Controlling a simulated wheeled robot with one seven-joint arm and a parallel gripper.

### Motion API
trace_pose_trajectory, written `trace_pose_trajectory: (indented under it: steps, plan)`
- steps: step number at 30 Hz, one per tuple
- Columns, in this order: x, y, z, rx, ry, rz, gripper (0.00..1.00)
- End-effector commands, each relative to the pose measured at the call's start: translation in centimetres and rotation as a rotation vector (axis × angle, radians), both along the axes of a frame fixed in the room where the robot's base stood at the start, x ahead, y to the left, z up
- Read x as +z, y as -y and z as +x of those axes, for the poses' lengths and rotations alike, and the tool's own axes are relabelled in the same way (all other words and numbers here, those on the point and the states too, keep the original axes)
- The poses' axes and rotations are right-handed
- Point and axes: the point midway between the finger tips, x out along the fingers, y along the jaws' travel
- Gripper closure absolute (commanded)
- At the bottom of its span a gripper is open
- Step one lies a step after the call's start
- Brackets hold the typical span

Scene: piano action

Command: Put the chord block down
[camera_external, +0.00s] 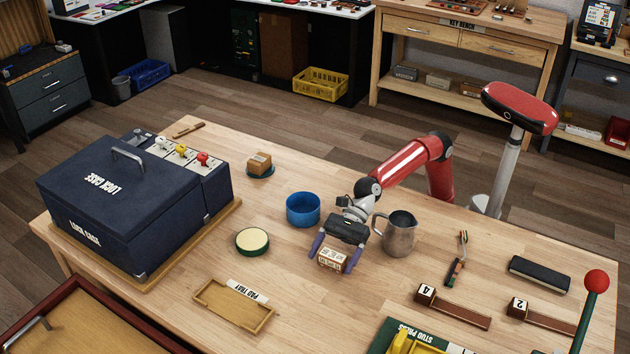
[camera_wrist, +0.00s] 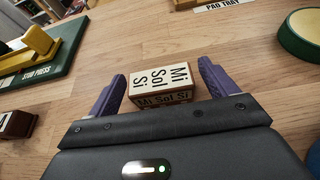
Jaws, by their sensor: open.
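The chord block (camera_external: 331,259) is a small brown block with a white label on top. In the wrist view the block (camera_wrist: 160,82) reads "Mi Sol Si" and stands on the wooden table. My gripper (camera_external: 335,253) is open, with its purple fingers on either side of the block. In the wrist view the fingers of my gripper (camera_wrist: 160,92) show gaps to the block on both sides. The block's lower near side is partly hidden by the gripper body.
A blue bowl (camera_external: 303,209) and a metal pitcher (camera_external: 399,236) stand close behind my gripper. A pad tray (camera_external: 234,305) and a round green-rimmed pad (camera_external: 252,241) lie to the left. The stud press (camera_external: 415,338) is at front right. Bare table surrounds the block's front.

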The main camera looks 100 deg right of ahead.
Motion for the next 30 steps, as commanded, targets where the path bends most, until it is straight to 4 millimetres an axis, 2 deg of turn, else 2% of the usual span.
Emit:
trace_pose_trajectory:
  steps: [4, 6, 13, 18, 27, 30]
  plan:
    - [1.5, 2.3, -2.2, -0.002, 0.004, 0.001, 0.15]
    - [3.8, 1.9, -1.9, 0.001, 0.003, 0.001, 0.15]
    - [7.2, 1.9, -1.9, 0.0, 0.001, 0.0, 0.15]
    - [8.1, 1.9, -1.9, -0.001, 0.001, -0.001, 0.15]
    - [8.1, 1.9, -1.9, 0.0, 0.002, -0.002, 0.15]
    - [8.3, 2.8, -2.2, 0.01, 0.025, -0.038, 0.15]
